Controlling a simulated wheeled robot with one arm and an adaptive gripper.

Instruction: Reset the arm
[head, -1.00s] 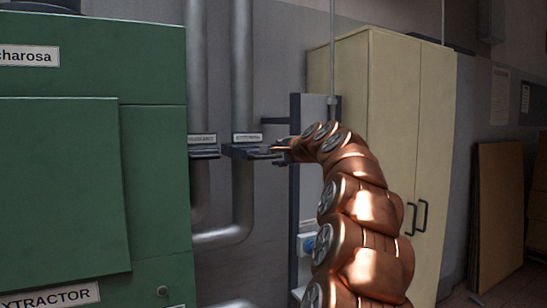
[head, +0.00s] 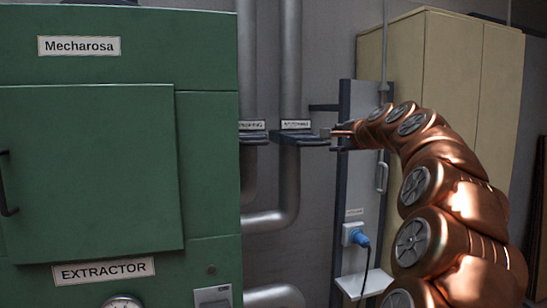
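My copper segmented arm rises from the lower right of the head view and bends left. My gripper (head: 330,136) is at its far end, small and dark, near a dark slide-gate plate (head: 308,141) on the right grey pipe. Whether it touches the plate or holds anything is too small to tell, and its fingers are not clear.
A green cabinet labelled Mecharosa and EXTRACTOR (head: 95,170) fills the left. Grey pipes (head: 291,60) run beside it. A grey panel (head: 362,190) with a blue plug (head: 358,237) and cable stands behind my arm. Beige cabinets (head: 420,65) stand at the back right.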

